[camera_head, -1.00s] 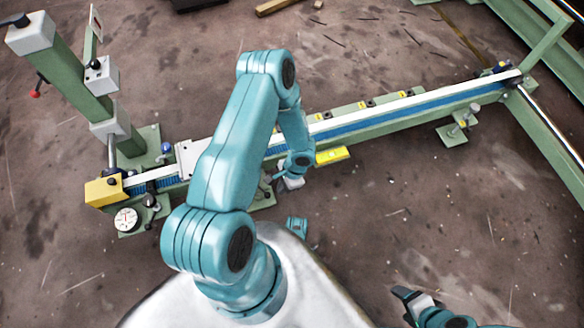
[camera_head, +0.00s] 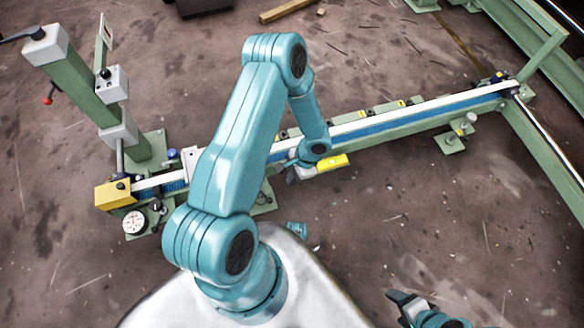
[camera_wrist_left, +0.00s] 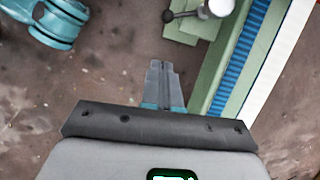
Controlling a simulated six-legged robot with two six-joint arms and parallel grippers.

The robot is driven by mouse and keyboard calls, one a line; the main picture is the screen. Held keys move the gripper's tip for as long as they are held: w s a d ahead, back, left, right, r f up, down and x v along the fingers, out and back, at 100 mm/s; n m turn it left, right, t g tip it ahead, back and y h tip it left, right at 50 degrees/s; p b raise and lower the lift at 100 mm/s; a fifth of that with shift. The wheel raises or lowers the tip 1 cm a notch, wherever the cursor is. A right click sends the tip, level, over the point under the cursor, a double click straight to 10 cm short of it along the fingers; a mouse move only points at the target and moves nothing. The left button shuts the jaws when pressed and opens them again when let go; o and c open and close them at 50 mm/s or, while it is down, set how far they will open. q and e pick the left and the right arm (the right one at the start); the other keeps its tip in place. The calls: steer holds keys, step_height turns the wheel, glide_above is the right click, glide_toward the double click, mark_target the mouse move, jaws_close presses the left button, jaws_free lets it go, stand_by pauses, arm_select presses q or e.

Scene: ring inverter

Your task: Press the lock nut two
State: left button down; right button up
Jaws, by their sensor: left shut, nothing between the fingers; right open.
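No part is legibly marked as lock nut two, and I cannot tell which fitting it is. In the left wrist view, a black ball-ended lever (camera_wrist_left: 168,16) joins a pale round fitting (camera_wrist_left: 218,8) on a green block (camera_wrist_left: 186,32) beside the rail. My left gripper (camera_wrist_left: 161,66) is shut and empty, apart from this fitting, over bare floor beside the rail. In the head view the left gripper (camera_head: 294,173) is near the yellow block (camera_head: 333,161), partly hidden by its arm. My right gripper (camera_head: 394,297) is open and empty at the lower right.
The long rail (camera_head: 400,118) with a blue strip runs from lower left to upper right. A green post (camera_head: 80,90), a yellow end block (camera_head: 114,195) and a dial gauge (camera_head: 135,222) stand at its left end. A green bracket (camera_head: 450,143) stands at right.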

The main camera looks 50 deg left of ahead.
arm_select(q)
steer(key=a+n, duration=0.1)
steer(key=n, duration=0.1)
steer(key=w+a+n+h+p, duration=0.1)
steer(key=a+n, duration=0.1)
steer(key=w+a+n+p, duration=0.1)
steer(key=a, duration=0.1)
steer(key=shift+w+a+n+h, duration=0.2)
steer(key=shift+w+n+h, duration=0.05)
steer(key=shift+n+h, duration=0.15)
steer(key=s+d+f+b, duration=0.1)
steer(key=s+f+b, duration=0.2)
steer(key=s+f, duration=0.4)
step_height(320, 180, down, 3)
steer(key=shift+d+r, duration=0.2)
steer(key=shift+d, duration=0.1)
